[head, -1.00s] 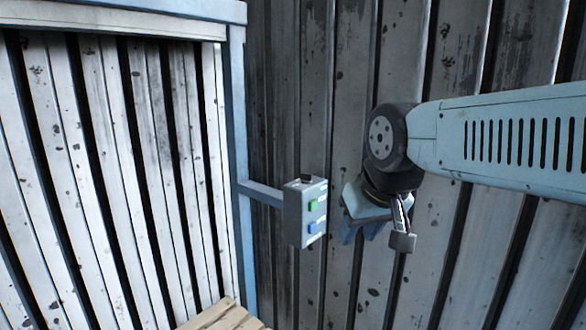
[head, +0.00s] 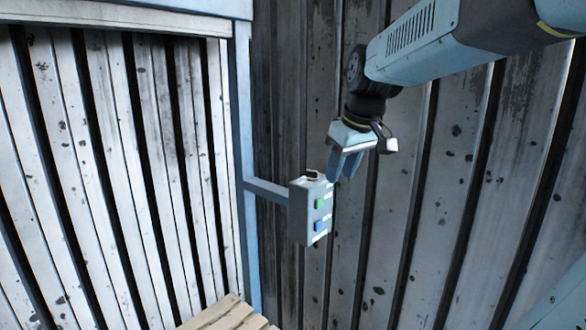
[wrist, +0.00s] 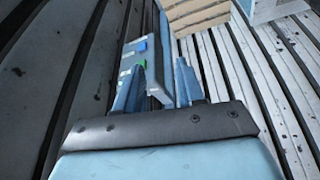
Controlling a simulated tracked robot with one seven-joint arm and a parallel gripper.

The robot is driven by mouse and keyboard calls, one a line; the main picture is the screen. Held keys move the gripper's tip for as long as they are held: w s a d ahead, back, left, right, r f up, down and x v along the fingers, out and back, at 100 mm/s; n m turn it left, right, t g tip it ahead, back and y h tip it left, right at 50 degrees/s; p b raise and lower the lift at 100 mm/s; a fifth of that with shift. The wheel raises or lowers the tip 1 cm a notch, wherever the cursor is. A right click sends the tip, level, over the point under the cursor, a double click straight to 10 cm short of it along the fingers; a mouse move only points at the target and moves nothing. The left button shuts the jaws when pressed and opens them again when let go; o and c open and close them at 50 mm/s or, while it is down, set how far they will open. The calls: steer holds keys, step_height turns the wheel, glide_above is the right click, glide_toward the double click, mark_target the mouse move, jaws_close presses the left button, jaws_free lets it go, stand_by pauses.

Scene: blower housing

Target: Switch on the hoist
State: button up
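A grey control box (head: 299,212) sits on a blue bracket arm in the head view. Its right-hand face has a green button (head: 320,203) above a blue button (head: 320,226). A small black part (head: 313,174) is on its top. My gripper (head: 344,176) is just right of the box's upper end, fingers pointing down, with a gap between them and nothing held. In the wrist view the box (wrist: 151,76) shows between and beyond the two spread fingers (wrist: 158,88). Whether a finger touches the box cannot be told.
The blue bracket (head: 266,191) joins the box to a blue post (head: 243,150). A corrugated metal wall (head: 440,210) stands close behind the gripper. A pale slatted panel (head: 120,170) is at left. Wooden boards (head: 225,315) lie below. Space below the gripper looks free.

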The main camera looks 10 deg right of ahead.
steer(key=w+d+n+g+y, duration=0.1)
steer(key=w+n, duration=0.2)
steer(key=w, duration=0.9)
steer(key=n+y, duration=0.1)
steer(key=n, duration=0.2)
glide_toward(313, 171)
steer(key=w+f, duration=0.1)
steer(key=f, duration=0.1)
steer(key=shift+g, duration=0.3)
steer(key=shift+x, duration=3.3)
steer(key=shift+w+a, duration=0.15)
jaws_close()
